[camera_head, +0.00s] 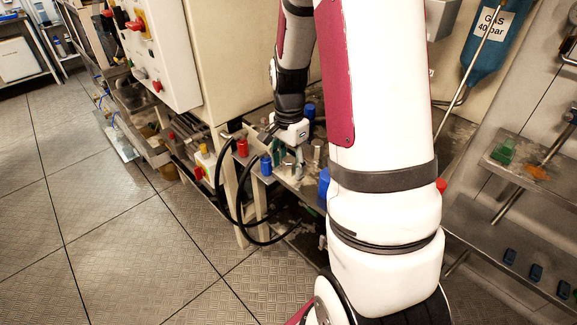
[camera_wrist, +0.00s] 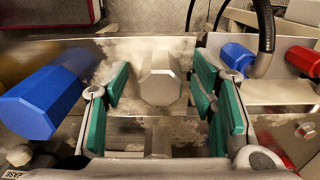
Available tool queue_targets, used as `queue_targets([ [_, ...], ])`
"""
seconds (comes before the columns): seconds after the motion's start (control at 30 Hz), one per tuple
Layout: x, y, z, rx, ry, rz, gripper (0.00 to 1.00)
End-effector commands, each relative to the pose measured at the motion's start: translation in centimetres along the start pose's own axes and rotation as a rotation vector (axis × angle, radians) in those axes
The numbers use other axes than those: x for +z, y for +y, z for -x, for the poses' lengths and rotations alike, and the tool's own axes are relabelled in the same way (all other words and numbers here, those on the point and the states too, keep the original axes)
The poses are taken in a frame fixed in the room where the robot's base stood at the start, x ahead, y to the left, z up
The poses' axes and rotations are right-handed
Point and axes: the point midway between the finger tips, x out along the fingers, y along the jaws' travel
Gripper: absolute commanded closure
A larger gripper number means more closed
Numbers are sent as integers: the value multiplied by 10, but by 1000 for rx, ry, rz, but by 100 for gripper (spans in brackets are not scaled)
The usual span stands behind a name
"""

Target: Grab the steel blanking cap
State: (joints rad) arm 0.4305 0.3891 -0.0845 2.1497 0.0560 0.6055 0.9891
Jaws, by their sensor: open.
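The steel blanking cap (camera_wrist: 160,78), a pale grey faceted piece, stands in the upper middle of the wrist view. My gripper (camera_wrist: 158,100) is open, with its green finger pads on the left and right of the cap. A gap shows between the cap and the pads on each side, so they appear apart from it. In the head view my gripper (camera_head: 286,158) is low over the metal bench, beside the blue and red fittings. I cannot clearly tell the cap apart there.
A large blue fitting (camera_wrist: 40,102) lies left of my fingers. A smaller blue knob (camera_wrist: 237,58) and a red block (camera_wrist: 303,60) are to the right, with a black hose (camera_wrist: 266,30) beside them. In the head view, open tiled floor (camera_head: 100,215) lies to the left.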

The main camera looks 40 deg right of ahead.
Motion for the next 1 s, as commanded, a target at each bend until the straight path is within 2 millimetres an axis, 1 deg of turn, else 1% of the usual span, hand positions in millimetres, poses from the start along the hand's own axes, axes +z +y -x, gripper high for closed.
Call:
queue_targets([
  [0.2, 0, 0, -1, -1, 1, 0, 48],
  [0.23, 0, 0, -1, -1, 0, 0, 53],
  [0.27, 0, 0, -1, -1, 0, 0, 60],
  [0.3, 0, 0, -1, -1, 0, 0, 69],
  [0.37, 0, 0, 0, -1, 0, 0, 82],
  [0.4, 0, 0, 0, -1, 0, 0, 91],
  [0.43, 0, 0, 0, -1, 0, 0, 98],
  [0.47, 0, 0, 0, -1, 0, 0, 100],
  [0.77, 0, 0, 2, -1, 1, 0, 100],
  [0.87, 0, -1, 11, -4, 2, 1, 100],
  [1.0, 0, -1, 36, -5, 3, 1, 100],
])
